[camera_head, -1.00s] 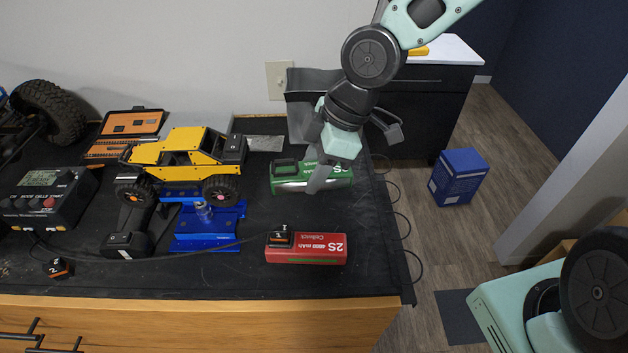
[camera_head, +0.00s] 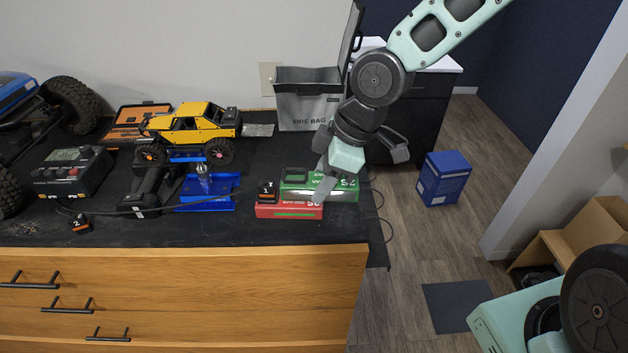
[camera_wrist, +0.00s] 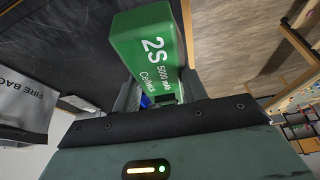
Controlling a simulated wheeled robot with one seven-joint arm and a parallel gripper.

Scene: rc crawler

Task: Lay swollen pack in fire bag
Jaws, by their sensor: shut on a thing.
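A green pack (camera_head: 345,193) marked 2S lies between the fingers of my gripper (camera_head: 325,183), which is shut on it. The wrist view shows the green pack (camera_wrist: 146,45) reaching out past the gripper body. I cannot tell whether it is clear of the bench. A red pack (camera_head: 300,212) lies just in front of it on the mat, with a small black tag marked 1 (camera_head: 267,192) at its left end. The grey fire bag (camera_head: 312,108) stands at the back, its dark flap (camera_head: 350,40) raised at the right. The bag also shows in the wrist view (camera_wrist: 25,105).
A charger (camera_head: 72,172) and a tag marked 2 (camera_head: 80,223) are further left. Cables hang over the bench's right edge. A blue box (camera_head: 445,177) stands on the floor.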

